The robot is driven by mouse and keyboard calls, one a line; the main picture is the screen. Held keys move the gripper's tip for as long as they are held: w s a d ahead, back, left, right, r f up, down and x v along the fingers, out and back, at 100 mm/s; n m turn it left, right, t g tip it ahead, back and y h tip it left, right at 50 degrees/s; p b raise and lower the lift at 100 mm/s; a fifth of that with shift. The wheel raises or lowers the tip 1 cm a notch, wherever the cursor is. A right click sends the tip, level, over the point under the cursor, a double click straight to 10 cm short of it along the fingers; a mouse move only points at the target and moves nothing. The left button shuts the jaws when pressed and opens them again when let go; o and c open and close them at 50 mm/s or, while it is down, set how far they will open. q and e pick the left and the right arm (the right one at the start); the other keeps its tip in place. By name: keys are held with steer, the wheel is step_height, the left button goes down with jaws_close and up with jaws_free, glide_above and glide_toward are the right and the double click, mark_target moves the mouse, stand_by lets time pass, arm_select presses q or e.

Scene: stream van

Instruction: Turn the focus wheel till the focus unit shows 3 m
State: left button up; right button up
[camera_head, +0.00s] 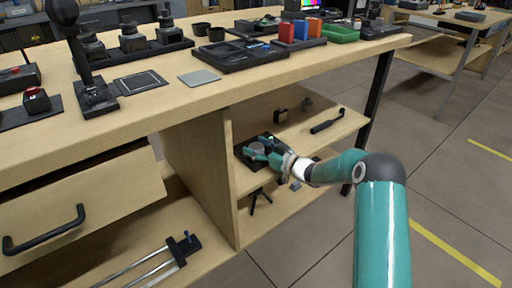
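The focus unit looks to be the small black box (240,152) on the upper shelf under the workbench. A grey round part (257,148), probably the focus wheel, shows on it. My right gripper (262,151) reaches in from the right, with its teal fingers spread around or just in front of this grey part. I cannot tell whether the fingers touch it. A small bright green spot shows beside the fingers, and no distance reading is legible. My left gripper is not in view.
The shelf (310,135) also holds a black handled tool (327,121) and a small dark block (280,116). The bench top (150,105) overhangs the shelf. A wooden side panel (200,170) stands left of it, and a dark table leg (375,95) stands right. Floor at right is clear.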

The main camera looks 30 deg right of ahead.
steer(key=c, duration=0.9)
steer(key=shift+o, duration=0.2)
steer(key=m+h+b, duration=0.2)
steer(key=h+b, duration=0.1)
steer(key=shift+a+f+t, duration=0.1)
steer(key=shift+f+t, duration=0.1)
steer(key=shift+t, duration=0.1)
steer(key=shift+r+m+h+b, duration=0.2)
steer(key=shift+m+h+b, duration=0.4)
steer(key=shift+h+b, duration=0.35)
steer(key=o, duration=1.2)
steer(key=shift+s, duration=0.15)
